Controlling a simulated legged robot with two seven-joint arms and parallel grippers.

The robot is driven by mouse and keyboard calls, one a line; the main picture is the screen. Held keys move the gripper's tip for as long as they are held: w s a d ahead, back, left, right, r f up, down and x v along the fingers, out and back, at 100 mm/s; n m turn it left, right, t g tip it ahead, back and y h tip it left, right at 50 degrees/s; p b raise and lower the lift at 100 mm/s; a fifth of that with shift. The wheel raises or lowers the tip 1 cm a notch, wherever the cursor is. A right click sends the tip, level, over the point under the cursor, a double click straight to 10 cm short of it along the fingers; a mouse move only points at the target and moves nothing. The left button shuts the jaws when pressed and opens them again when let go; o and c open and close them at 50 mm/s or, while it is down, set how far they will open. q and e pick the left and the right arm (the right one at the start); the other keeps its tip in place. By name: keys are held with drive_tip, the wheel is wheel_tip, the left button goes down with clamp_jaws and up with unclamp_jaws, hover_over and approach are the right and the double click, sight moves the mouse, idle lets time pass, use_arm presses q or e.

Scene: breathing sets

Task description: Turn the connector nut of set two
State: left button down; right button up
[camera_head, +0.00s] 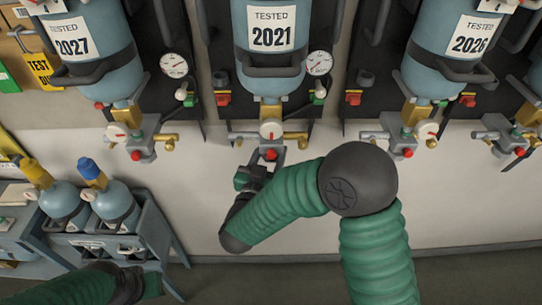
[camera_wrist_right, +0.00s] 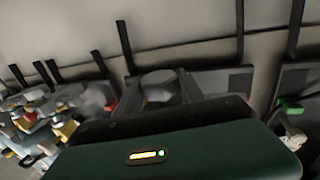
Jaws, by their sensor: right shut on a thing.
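No set shows a number two, so I cannot tell set two by label. Under the 2021 cylinder is a grey valve block with a round white gauge (camera_head: 271,129), a brass fitting (camera_head: 295,138) and a red-ended part (camera_head: 270,154). My right gripper (camera_head: 266,166) is shut at the connector nut below this block; the nut is mostly hidden by the jaws.
A grey-blue rack (camera_head: 155,225) at lower left holds small cylinders with yellow (camera_head: 36,172) and blue (camera_head: 90,170) tops. White gauges (camera_head: 174,65) hang beside the sets. The pale wall (camera_head: 440,200) below the right sets is clear.

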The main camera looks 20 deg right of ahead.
drive_tip(key=m+g+h, duration=0.4)
drive_tip(key=g+h, duration=0.1)
drive_tip(key=shift+a+r+m+b, duration=0.1)
drive_tip(key=shift+m+b, duration=0.2)
drive_tip(key=shift+b, duration=0.05)
drive_tip(key=shift+m+g+h, duration=1.2)
drive_tip(key=shift+m+g, duration=0.5)
drive_tip(key=shift+g, duration=0.7)
drive_tip(key=shift+r, duration=0.1)
drive_tip(key=o, duration=1.4)
drive_tip(key=shift+w+g, duration=0.1)
drive_tip(key=shift+g, duration=0.2)
drive_tip(key=shift+c, duration=0.2)
drive_tip(key=shift+d, duration=0.2)
